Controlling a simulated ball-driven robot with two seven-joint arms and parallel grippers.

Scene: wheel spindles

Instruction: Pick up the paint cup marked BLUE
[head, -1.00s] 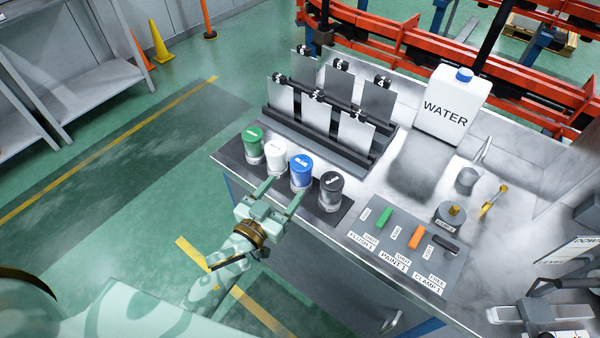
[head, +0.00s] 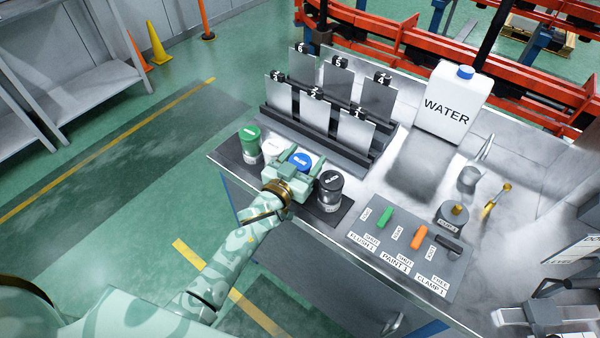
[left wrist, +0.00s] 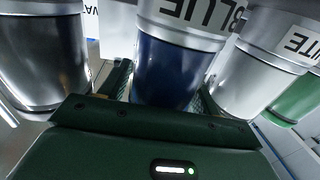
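The paint cup marked BLUE (head: 301,160) stands upright on the dark mat near the bench's front-left edge. Its blue lid shows between the fingers of my left gripper (head: 298,167), which hides most of its body in the head view. In the left wrist view the blue cup (left wrist: 165,70), with its BLUE label, sits between the two fingers, one on each side. The fingers look spread, and I see no clear grip on the cup. My right gripper is not in view.
A white cup (head: 273,147) and a green cup (head: 250,143) stand left of the blue one, a black cup (head: 330,191) close on its right. A plate rack (head: 318,148) is behind. A WATER jug (head: 450,105) and a switch panel (head: 400,270) are further right.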

